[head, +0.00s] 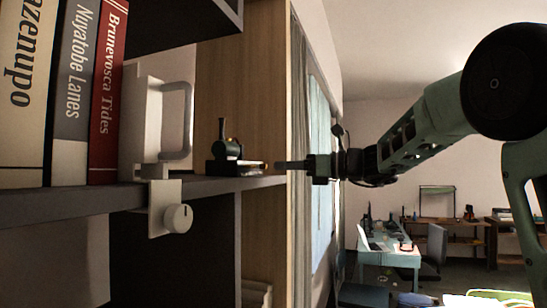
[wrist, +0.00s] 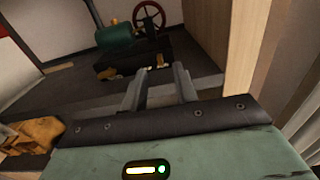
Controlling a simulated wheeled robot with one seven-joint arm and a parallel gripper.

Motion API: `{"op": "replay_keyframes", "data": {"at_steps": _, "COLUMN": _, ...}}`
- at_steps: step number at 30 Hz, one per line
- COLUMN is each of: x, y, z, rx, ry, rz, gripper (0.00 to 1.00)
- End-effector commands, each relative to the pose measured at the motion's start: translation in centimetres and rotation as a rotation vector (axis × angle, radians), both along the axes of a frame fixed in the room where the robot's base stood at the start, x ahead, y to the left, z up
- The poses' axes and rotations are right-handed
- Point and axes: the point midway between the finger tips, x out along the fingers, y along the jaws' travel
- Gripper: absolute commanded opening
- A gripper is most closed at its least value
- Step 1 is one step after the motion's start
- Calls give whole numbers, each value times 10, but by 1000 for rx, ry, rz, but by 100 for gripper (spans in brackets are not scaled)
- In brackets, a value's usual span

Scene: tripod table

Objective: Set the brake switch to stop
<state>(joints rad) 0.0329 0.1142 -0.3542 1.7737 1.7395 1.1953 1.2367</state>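A small model steam engine (head: 228,150) stands on a dark shelf. In the wrist view it shows a green boiler (wrist: 115,36), a red spoked flywheel (wrist: 149,16) and a dark base with small brass-coloured parts. I cannot tell which part is the brake switch, or its setting. My gripper (head: 280,165) points left towards the engine, at about its base height, just off its right end. In the wrist view my gripper (wrist: 160,69) has its two fingers apart with nothing clearly held between them. The fingertips are close to the front of the base, below the flywheel.
Several upright books (head: 108,90) and a white handled object (head: 150,120) stand left of the engine. A white clamp with a knob (head: 178,218) hangs on the shelf edge (head: 80,203). A wooden side panel (wrist: 245,50) rises close on the right in the wrist view.

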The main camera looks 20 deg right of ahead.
Motion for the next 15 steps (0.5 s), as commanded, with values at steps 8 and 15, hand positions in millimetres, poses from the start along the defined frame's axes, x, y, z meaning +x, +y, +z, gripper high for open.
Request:
{"op": "replay_keyframes", "data": {"at_steps": 8, "x": 25, "y": 25, "z": 1, "rx": -1, "ry": 1, "rz": 1, "gripper": 29}}
{"op": "replay_keyframes", "data": {"at_steps": 15, "x": 28, "y": 28, "z": 0, "rx": -1, "ry": -1, "rz": -1, "gripper": 29}}
